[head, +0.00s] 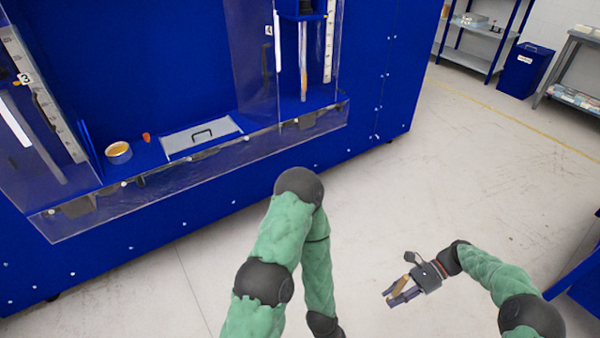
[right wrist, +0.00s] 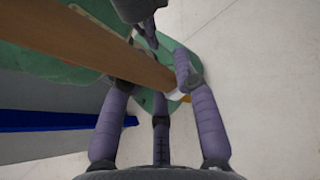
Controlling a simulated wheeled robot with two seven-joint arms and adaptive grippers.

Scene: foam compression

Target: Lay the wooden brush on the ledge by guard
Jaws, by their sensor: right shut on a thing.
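The wooden brush (head: 400,285) is held in my right gripper (head: 393,298), low over the floor at the lower right of the head view. In the right wrist view its brown wooden handle (right wrist: 105,42) runs from upper left towards the centre between the purple-grey fingers. Its bristles cannot be made out clearly. The blue ledge (head: 148,156) lies along the machine at left, behind a clear guard (head: 190,168) along its front edge. The brush is well apart from the ledge. My left arm rises in the middle; its gripper is out of view.
Clear side panels (head: 255,60) flank the recess. Open floor lies between machine and right arm. Shelves (head: 475,40) stand far back.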

